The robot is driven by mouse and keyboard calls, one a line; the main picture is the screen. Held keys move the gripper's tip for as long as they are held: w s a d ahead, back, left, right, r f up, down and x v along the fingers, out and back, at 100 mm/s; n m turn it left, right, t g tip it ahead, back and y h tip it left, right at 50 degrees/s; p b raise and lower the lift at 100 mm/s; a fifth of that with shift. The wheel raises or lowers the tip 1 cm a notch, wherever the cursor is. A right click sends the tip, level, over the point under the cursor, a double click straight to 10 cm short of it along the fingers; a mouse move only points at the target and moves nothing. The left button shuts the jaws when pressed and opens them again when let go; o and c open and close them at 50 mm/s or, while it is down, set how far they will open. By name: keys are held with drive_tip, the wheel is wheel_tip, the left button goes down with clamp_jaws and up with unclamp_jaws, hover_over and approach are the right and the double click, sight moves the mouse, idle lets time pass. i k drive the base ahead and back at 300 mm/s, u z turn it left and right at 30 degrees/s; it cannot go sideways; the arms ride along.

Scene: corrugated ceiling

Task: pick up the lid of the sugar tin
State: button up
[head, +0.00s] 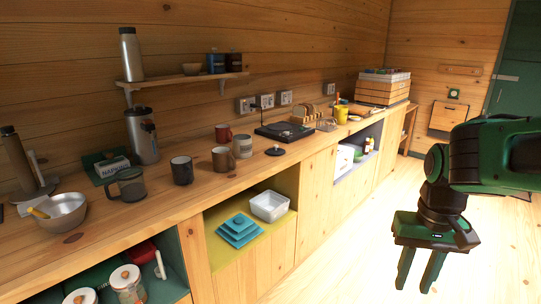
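No tin in view carries a label I can read as sugar. Two canisters with pale round lids stand in the open lower compartment at the bottom left: one canister (127,287) on the right and one (80,297) on the left, cut off by the picture edge. A small dark round lid-like disc with a knob (275,151) lies on the counter, right of the mugs. I cannot tell which of these is the sugar tin's lid. My gripper (419,272) hangs at the right over the floor, pointing down, fingers apart and empty, well away from all of them.
The long wooden counter (95,235) holds mugs (182,170), a glass jug (127,185), a metal bowl (62,212) and a napkin box (110,168). A wall shelf (185,78) hangs above. Teal dishes (238,230) and a white tub (269,206) fill an open cubby. The floor is clear.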

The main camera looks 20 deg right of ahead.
sight(276, 151)
drive_tip(key=z, duration=0.35)
drive_tip(key=i, duration=2.2)
drive_tip(key=z, duration=0.15)
